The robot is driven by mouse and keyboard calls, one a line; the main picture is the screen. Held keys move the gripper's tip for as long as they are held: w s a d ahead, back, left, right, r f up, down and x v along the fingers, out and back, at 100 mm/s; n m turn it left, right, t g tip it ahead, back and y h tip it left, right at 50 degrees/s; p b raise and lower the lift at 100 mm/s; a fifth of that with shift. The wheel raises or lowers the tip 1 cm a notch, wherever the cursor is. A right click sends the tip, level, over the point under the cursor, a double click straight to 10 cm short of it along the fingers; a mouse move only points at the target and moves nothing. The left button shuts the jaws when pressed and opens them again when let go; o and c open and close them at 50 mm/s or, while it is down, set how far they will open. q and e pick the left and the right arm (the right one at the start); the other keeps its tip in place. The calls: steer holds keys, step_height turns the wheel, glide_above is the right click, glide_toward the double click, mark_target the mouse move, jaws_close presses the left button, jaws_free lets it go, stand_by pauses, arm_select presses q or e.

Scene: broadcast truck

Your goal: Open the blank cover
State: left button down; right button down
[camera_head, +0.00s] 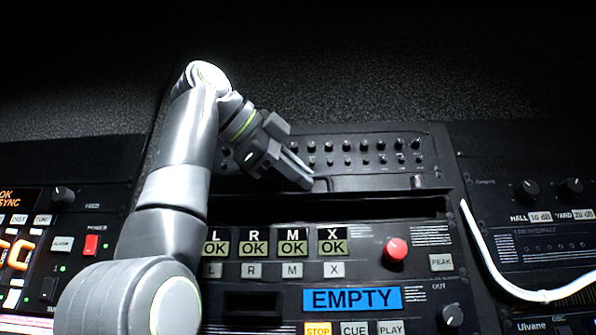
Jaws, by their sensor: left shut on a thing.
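The blank cover (380,183) looks like a long, low dark panel below the row of knobs in the middle rack. A dark slot runs along beneath it, and it seems tilted outward at the top of this slot. My left gripper (308,181) reaches in from the left and is shut on the cover near its middle, by a small tab. The fingers and arm hide the cover's left part, and the exact grip is hard to see in the dark. My right gripper is out of view.
Below the slot is a panel with several OK indicators (292,242), a red knob (396,250) and a blue EMPTY display (352,299). A white cable (490,255) hangs over the right rack. A panel with a red power switch (91,245) stands left.

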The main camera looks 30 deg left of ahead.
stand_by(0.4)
arm_select(q)
steer(key=c, duration=1.8)
jaws_free()
